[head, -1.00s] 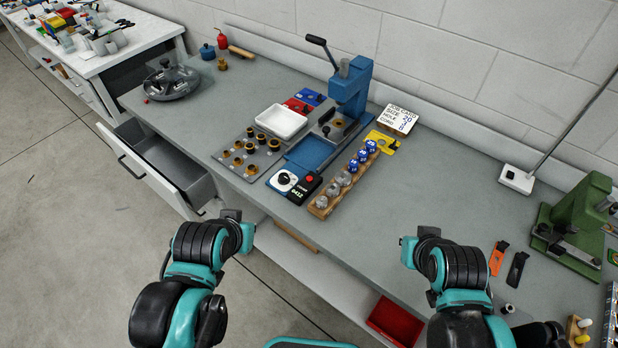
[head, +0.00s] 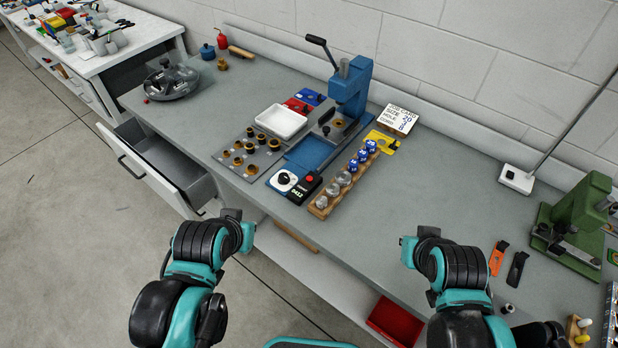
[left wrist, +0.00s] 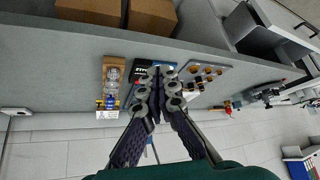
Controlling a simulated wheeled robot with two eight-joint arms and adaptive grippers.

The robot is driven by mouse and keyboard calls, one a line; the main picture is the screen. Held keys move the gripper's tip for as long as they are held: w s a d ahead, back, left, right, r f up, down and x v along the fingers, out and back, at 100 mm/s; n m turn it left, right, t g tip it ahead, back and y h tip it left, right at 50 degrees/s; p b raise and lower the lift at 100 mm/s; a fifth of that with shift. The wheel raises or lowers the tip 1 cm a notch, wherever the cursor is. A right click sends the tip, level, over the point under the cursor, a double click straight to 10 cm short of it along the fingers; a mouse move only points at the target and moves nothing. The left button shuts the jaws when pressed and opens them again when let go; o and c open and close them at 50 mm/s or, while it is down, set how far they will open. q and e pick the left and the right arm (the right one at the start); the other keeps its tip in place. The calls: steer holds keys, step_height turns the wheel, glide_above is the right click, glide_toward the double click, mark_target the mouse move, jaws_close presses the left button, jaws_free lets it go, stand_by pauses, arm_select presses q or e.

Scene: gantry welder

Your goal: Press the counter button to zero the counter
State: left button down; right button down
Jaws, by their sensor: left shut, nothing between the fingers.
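The counter (head: 305,190) is a small black box with a lit display and a red button (head: 309,179) on top. It sits near the bench's front edge, between a white dial box and the wooden rack. My left gripper (head: 232,214) is in front of the bench edge, left of the counter and apart from it. In the left wrist view, my left gripper's fingers (left wrist: 155,72) are shut and empty, and the counter (left wrist: 140,69) shows beside and partly behind them. My right arm's end (head: 405,241) is in front of the bench; its fingers cannot be made out.
A white dial box (head: 283,181) stands left of the counter. A wooden rack (head: 320,209) with several knobs is to its right. A blue press (head: 351,88) stands behind. An open drawer (head: 185,175) juts out at left. The bench middle right is clear.

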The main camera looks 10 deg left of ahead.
arm_select(q)
steer(key=w+d+r+m+h, duration=0.1)
steer(key=w+d+m, duration=0.15)
steer(key=w, duration=0.45)
steer(key=w+d+r+m+h, duration=0.1)
steer(key=w+d+m, duration=0.1)
steer(key=w+m, duration=0.3)
steer(key=m+t+h, duration=0.1)
steer(key=m+h, duration=0.1)
steer(key=m, duration=0.5)
glide_above(308, 180)
steer(key=shift+n, duration=0.25)
step_height(308, 180, down, 4)
steer(key=shift+f, duration=0.25)
step_height(308, 180, down, 9)
steer(key=b, duration=0.7)
steer(key=shift+r, duration=0.1)
steer(key=shift+f+b, duration=0.3)
steer(key=shift+f, duration=0.1)
